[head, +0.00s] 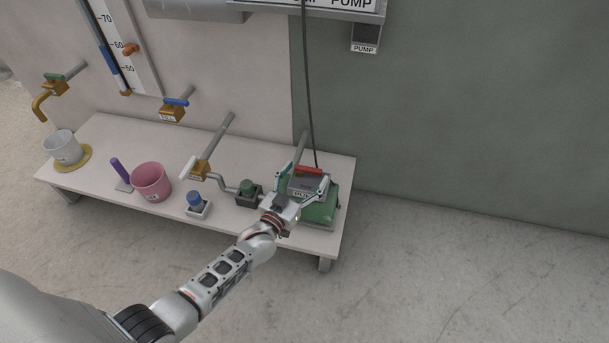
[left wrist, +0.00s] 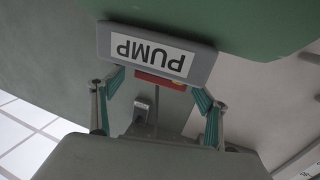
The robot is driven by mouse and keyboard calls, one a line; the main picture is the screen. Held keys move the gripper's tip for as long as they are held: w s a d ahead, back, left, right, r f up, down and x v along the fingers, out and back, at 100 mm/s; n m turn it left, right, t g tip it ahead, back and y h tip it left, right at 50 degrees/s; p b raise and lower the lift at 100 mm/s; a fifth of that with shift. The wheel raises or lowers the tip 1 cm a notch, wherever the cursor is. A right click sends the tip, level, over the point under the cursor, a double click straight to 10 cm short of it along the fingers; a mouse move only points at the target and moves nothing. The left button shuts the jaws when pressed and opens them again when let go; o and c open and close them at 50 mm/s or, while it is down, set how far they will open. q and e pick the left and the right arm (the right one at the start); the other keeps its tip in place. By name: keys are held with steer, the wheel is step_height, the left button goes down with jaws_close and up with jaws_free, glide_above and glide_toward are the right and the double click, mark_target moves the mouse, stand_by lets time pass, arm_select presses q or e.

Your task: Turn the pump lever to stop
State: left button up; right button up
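The green pump (head: 318,210) stands at the right end of the table. A grey box with a PUMP label (head: 302,194) is on it, with the red lever (head: 308,170) along its top. My left gripper (head: 301,182) is at the box, its fingers spread to either side. In the left wrist view the picture is upside down. The label plate (left wrist: 155,52) is in front of the red lever (left wrist: 160,80), which is partly hidden. My left gripper's teal fingers (left wrist: 158,88) are apart there, with nothing clearly clamped between them. My right gripper is not in view.
The table (head: 110,135) also holds a pink bucket (head: 151,182), a white bucket (head: 63,147), and small blue (head: 194,200) and green (head: 247,187) fittings. Pipes with valves come from the wall. A dark cable (head: 309,90) hangs above the pump. Floor at right (head: 450,270) is clear.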

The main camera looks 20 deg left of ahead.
arm_select(q)
steer(key=shift+s, duration=0.1)
steer(key=s, duration=1.2)
steer(key=shift+a, duration=0.35)
steer(key=shift+w, duration=0.1)
